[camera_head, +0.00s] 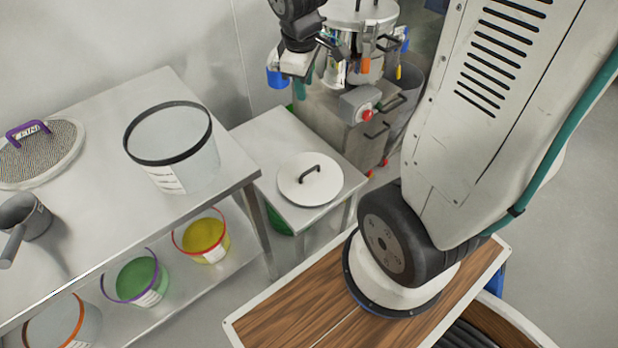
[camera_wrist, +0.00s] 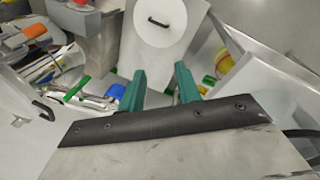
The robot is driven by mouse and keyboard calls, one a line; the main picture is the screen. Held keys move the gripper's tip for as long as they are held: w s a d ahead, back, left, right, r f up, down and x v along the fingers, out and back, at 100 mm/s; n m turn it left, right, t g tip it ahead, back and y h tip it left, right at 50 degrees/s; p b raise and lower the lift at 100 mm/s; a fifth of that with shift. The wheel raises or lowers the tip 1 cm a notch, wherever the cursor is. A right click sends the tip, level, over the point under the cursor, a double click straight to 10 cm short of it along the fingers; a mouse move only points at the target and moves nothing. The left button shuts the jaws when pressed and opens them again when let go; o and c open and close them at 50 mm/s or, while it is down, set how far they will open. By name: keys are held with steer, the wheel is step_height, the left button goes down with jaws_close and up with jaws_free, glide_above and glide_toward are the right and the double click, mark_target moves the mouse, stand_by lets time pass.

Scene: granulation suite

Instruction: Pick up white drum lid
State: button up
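The white drum lid (camera_head: 310,180) is a round, flat white disc with a dark bar handle. It lies on a small steel side table (camera_head: 262,135) in the head view. In the wrist view the lid (camera_wrist: 160,20) shows at the top, partly cut off by the frame edge, beyond my fingertips. My gripper (camera_wrist: 158,80) has two green fingers that are apart, with nothing between them.
A steel bench (camera_head: 95,215) at left carries an open clear tub (camera_head: 190,165), a mesh sieve (camera_head: 38,155) and a scoop (camera_head: 25,215). Colored tubs stand on its lower shelf. A steel machine (camera_head: 335,125) with a red button stands behind the side table.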

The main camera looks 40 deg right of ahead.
steer(key=w+d+f+n, duration=0.2)
steer(key=w+f, duration=0.1)
steer(key=f, duration=0.3)
steer(key=w+d+f+n, duration=0.2)
steer(key=w+d+f, duration=0.1)
steer(key=f, duration=0.3)
steer(key=n, duration=0.3)
glide_above(309, 170)
steer(key=s+a+x, duration=0.1)
steer(key=x, duration=0.7)
step_height(309, 170, down, 25)
steer(key=n+y, duration=0.1)
steer(key=n, duration=0.3)
steer(key=shift+f+n+t+y, duration=0.15)
steer(key=shift+n+t+y, duration=0.15)
steer(key=shift+y, duration=0.1)
jaws_close()
